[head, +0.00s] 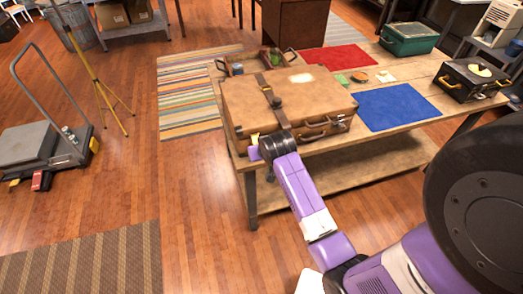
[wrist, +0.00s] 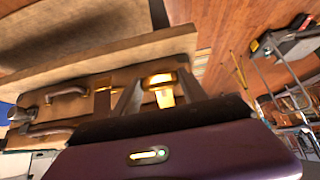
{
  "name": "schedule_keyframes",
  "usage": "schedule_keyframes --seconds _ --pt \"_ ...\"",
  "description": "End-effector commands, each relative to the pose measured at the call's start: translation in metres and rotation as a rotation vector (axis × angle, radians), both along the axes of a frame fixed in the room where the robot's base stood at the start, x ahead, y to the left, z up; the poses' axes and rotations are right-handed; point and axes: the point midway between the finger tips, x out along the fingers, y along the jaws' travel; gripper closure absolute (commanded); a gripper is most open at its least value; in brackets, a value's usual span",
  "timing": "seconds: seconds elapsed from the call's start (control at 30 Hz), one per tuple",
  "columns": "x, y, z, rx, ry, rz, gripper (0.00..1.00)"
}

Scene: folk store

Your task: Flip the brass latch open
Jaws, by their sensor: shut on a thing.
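A tan suitcase (head: 250,98) lies closed on the wooden table, with a dark strap over its lid. A brass latch (head: 254,138) shows at the left end of its front side, beside my gripper (head: 262,146). In the wrist view the picture is turned over, and the same brass latch (wrist: 162,88) sits between the two fingers of my gripper (wrist: 158,92). The fingers are shut on it. The latch's lower part and its exact angle are partly hidden by the fingers and the gripper body.
The suitcase's handle (wrist: 45,130) is left of the latch in the wrist view. The wooden table (head: 368,142) also bears a blue mat (head: 398,108), a red mat (head: 335,59), a green box (head: 409,38) and a black case (head: 470,82). Open floor lies left of the table.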

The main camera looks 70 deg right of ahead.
Motion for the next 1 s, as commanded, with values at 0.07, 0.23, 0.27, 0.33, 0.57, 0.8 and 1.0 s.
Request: schedule_keyframes --seconds 0.07,0.23,0.27,0.33,0.57,0.8,1.0 --pt "-0.001 -0.006 0.01 0.045 0.045 -0.01 1.0" --pt "-0.002 -0.006 0.02 0.164 0.146 -0.011 1.0" --pt "-0.002 -0.006 0.022 0.184 0.162 -0.012 1.0" --pt "-0.002 -0.006 0.025 0.229 0.202 -0.011 1.0" --pt "-0.002 -0.007 0.035 0.348 0.303 -0.012 1.0" --pt "-0.001 -0.007 0.04 0.419 0.364 -0.011 1.0" --pt "-0.001 -0.008 0.041 0.442 0.383 -0.011 1.0"
